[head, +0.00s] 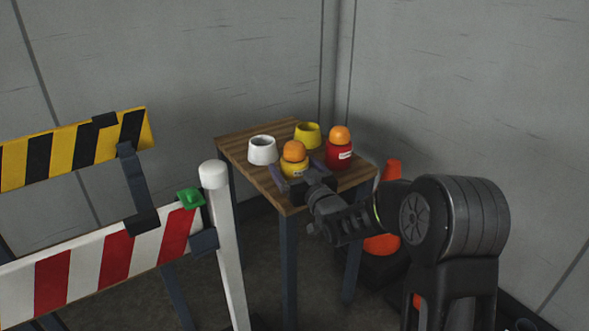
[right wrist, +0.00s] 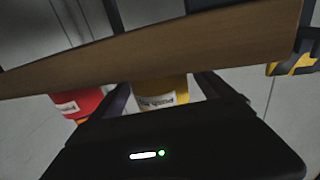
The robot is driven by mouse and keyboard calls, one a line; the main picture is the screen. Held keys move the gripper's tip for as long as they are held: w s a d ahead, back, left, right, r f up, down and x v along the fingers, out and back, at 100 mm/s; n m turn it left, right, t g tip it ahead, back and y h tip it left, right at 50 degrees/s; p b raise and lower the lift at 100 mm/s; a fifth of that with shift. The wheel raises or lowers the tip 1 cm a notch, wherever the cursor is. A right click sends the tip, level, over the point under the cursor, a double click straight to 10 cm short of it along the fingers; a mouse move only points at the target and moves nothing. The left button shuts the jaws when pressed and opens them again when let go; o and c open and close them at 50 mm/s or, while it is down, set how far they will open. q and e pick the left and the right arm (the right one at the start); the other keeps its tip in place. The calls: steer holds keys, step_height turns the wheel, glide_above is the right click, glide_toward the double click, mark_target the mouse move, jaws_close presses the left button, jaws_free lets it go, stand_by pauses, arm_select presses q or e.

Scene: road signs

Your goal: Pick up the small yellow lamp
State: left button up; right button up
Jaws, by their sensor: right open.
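The small yellow lamp (head: 294,168), a yellow base with an orange dome, stands upright near the front edge of the wooden table (head: 240,150). My right gripper (head: 298,174) is open in front of it, with one finger on each side of its base. In the right wrist view, which is upside down, the yellow base with a white label (right wrist: 160,92) shows between the spread fingers (right wrist: 165,91). I cannot tell if a finger touches it. The dome is hidden there by the gripper's body. My left gripper is not in view.
A red lamp (head: 338,157) with an orange dome stands close to the right of the yellow one. A white cup (head: 262,150) and a yellow cup (head: 307,135) stand behind. Striped barriers (head: 90,260) fill the left; an orange cone (head: 391,172) stands at right, near the wall.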

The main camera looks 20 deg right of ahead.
mark_target(295, 142)
steer(key=shift+w, duration=0.2)
steer(key=shift+c, duration=0.2)
steer(key=shift+r, duration=0.1)
steer(key=c, duration=1.7)
steer(key=shift+c, duration=0.2)
step_height(295, 142, up, 10)
steer(key=p, duration=0.3)
